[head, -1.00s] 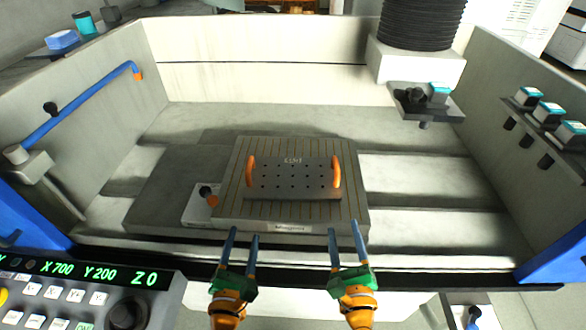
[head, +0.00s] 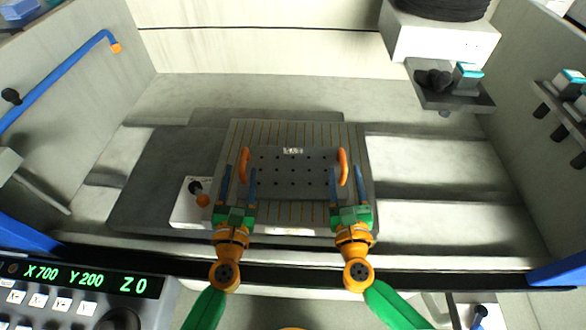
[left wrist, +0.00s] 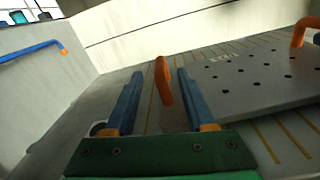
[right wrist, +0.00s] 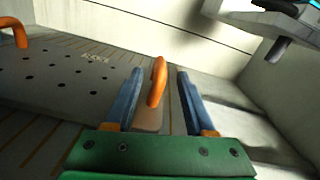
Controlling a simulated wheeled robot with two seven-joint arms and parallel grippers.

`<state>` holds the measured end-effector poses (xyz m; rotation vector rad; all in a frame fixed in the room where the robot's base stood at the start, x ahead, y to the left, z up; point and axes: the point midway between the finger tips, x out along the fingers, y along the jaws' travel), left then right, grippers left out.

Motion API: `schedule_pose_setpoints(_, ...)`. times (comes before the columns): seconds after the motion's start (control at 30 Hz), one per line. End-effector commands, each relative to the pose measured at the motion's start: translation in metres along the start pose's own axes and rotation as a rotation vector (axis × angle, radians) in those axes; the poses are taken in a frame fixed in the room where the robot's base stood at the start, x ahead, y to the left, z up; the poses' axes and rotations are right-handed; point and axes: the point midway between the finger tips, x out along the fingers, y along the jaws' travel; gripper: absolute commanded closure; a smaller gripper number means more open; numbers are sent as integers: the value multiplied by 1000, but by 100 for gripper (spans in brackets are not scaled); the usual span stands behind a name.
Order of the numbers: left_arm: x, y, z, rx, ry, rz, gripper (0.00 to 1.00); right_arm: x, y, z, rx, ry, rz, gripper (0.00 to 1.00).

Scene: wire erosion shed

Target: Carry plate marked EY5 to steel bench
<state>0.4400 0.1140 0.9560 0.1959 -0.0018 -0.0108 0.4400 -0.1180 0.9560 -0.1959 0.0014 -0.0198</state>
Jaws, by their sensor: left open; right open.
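The grey plate (head: 293,175) with rows of holes lies on the slotted block inside the machine tub. Its marking at the far edge is too small to read surely in the head view. It has an orange handle at each end, the left handle (head: 244,167) and the right handle (head: 343,168). My left gripper (head: 239,172) is open, its blue fingers on either side of the left handle (left wrist: 162,80), not closed on it. My right gripper (head: 348,172) is open, its fingers on either side of the right handle (right wrist: 157,82). No steel bench is identifiable.
The slotted block (head: 300,212) carries the plate. A white box with a black-and-orange knob (head: 197,193) stands left of it. A blue pipe (head: 62,75) runs along the left wall. A bracket (head: 450,92) overhangs at back right. The control panel (head: 80,290) is at lower left.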

Motion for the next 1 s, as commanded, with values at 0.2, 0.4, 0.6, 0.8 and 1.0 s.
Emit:
schedule_pose_setpoints(0.2,30,0,0,0,0,0,45,30,0,0,0,-1,-1,45)
schedule_pose_setpoints(0.4,38,0,0,0,0,-1,45,38,0,0,0,-1,0,45)
schedule_pose_setpoints(0.6,38,0,0,0,0,-1,45,38,0,0,0,0,0,45)
schedule_pose_setpoints(0.8,38,0,0,0,0,0,99,38,0,0,0,0,0,99)
schedule_pose_setpoints(1.0,38,0,0,1,1,1,100,38,-1,0,-1,0,-2,100)
